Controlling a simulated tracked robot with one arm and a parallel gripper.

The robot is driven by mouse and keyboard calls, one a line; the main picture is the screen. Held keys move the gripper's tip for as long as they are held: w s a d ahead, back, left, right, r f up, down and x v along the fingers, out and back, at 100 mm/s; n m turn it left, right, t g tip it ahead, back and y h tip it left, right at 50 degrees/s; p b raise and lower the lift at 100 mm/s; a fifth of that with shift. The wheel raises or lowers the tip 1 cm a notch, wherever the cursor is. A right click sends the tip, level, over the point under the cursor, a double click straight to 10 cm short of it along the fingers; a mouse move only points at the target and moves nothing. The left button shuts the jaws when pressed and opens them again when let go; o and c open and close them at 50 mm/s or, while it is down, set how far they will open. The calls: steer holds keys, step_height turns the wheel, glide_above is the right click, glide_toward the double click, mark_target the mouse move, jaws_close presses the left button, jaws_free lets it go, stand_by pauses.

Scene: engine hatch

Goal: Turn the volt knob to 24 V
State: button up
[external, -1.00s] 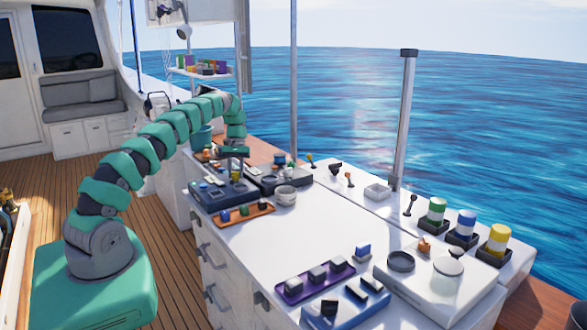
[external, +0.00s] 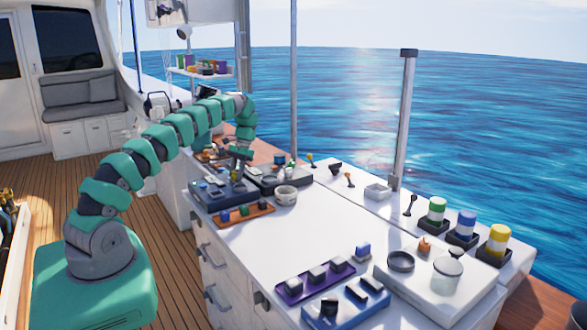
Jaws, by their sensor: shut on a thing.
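My gripper (external: 239,163) points down over the back of a dark control panel (external: 222,194) at the left end of the white worktop. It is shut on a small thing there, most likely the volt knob. The fingers and the arm hide the knob, and its pointer and voltage markings are too small to read. A second dark panel (external: 278,180) stands just to the right of the gripper, with small controls on it.
An orange-brown tray (external: 244,216) with several small knobs lies in front of the panels, beside a white cup (external: 286,195). A purple tray (external: 314,285) and a blue tray (external: 347,306) lie at the front. The worktop (external: 310,232) between is clear.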

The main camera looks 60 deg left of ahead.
stand_by(0.4)
steer(key=o, duration=0.9)
steer(key=shift+o, duration=0.2)
steer(key=p+v, duration=0.6)
steer(key=p, duration=0.4)
steer(key=p+v, duration=0.1)
steer(key=p, duration=0.4)
steer(key=shift+w+r+p, duration=0.15)
steer(key=shift+r+p, duration=0.1)
steer(key=shift+p, duration=0.05)
steer(key=shift+f, duration=0.1)
